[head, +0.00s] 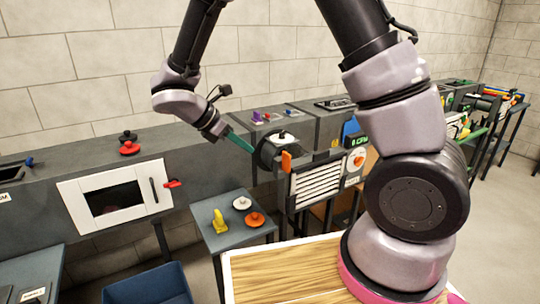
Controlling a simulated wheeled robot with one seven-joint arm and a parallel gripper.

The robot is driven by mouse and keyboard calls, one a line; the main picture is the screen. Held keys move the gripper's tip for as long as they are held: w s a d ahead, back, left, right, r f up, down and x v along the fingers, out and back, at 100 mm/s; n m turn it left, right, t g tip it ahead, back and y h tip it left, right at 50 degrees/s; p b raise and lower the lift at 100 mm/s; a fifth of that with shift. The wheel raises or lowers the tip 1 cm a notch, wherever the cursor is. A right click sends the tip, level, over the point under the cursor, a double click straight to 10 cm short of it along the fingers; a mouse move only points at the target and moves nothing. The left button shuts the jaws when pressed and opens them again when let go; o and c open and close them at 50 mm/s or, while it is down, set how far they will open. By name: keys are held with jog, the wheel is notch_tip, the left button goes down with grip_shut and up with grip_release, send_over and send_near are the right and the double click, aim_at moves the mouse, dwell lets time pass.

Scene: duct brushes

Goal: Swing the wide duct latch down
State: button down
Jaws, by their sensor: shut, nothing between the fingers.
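My gripper (240,143) is shut and empty. Its slim teal fingers point down and right towards a dark round duct opening (267,155) in the grey duct wall. An upright orange lever (286,161) stands beside that opening, at the left edge of a white louvred panel (316,184). The fingertips are left of the lever, and contact is too small to judge. A red latch (173,184) sticks out sideways at the right of a white-framed door (73,217) with a dark window. No label shows which of these is the wide duct latch.
A blue bin (148,286) stands at the lower left. My arm covers part of the right side.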

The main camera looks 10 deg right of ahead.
aim_at(287, 163)
jog(key=x, duration=0.4)
jog(key=d+r+x, duration=0.1)
jog(key=x, duration=0.7)
jog(key=shift+w+d+r, duration=0.3)
jog(key=shift+r, duration=0.05)
jog(key=shift+w+d, duration=0.1)
jog(key=shift+d, duration=0.25)
jog(key=shift+w, duration=0.1)
jog(key=shift+d+r+y, duration=0.1)
jog(key=shift+d+y, duration=0.1)
jog(key=shift+y, duration=0.2)
